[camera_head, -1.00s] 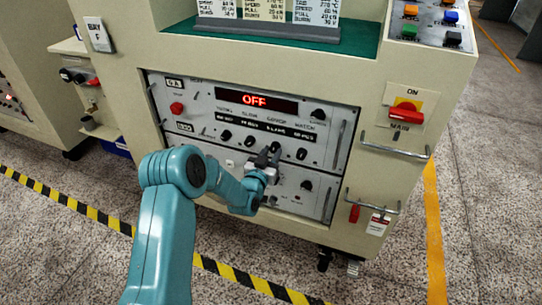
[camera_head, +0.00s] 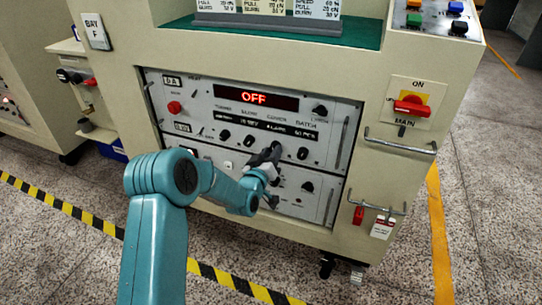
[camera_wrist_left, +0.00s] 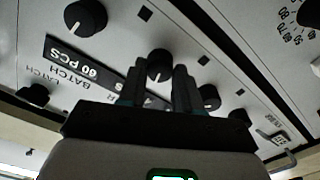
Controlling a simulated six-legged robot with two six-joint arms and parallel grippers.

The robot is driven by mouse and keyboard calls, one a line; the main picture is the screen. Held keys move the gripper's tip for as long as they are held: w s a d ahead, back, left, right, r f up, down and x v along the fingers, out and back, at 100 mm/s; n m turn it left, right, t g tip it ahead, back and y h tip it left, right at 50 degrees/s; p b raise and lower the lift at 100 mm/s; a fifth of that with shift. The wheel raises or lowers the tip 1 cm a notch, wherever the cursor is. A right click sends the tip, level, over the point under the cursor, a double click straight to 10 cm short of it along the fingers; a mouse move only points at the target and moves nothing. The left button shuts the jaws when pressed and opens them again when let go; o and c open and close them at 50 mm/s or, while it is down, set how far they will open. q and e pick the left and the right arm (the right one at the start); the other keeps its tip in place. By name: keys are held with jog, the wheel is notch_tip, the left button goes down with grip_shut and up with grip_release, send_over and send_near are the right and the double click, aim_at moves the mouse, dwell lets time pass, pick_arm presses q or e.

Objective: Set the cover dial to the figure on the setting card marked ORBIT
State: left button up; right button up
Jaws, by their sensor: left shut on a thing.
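The cover dial (camera_head: 276,147) is a small black knob, third in the row on the grey front panel, below a red OFF display. In the left wrist view the dial (camera_wrist_left: 160,64) stands between the fingertips. My left gripper (camera_head: 268,156) is shut on the dial; its fingers (camera_wrist_left: 159,85) also show in the wrist view. The setting cards (camera_head: 266,7) stand on the green ledge. Their tops are cut off, so I cannot tell which one is marked ORBIT. The cover readout (camera_head: 283,129) is too small to read surely. My right gripper is not in view.
The batch dial (camera_head: 302,153) sits close right of the cover dial, with the other knobs (camera_head: 224,135) to the left. Metal handles (camera_head: 400,145) stick out at the right. A red main switch (camera_head: 412,107) is on the right face. The panel has little free room between knobs.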

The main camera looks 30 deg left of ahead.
pick_arm(q)
jog(key=o, duration=1)
jog(key=shift+o, duration=0.2)
jog(key=p+v, duration=0.2)
jog(key=v, duration=1.4)
jog(key=shift+d+p, duration=0.2)
jog(key=shift+p, duration=0.2)
jog(key=shift+s+r, duration=0.1)
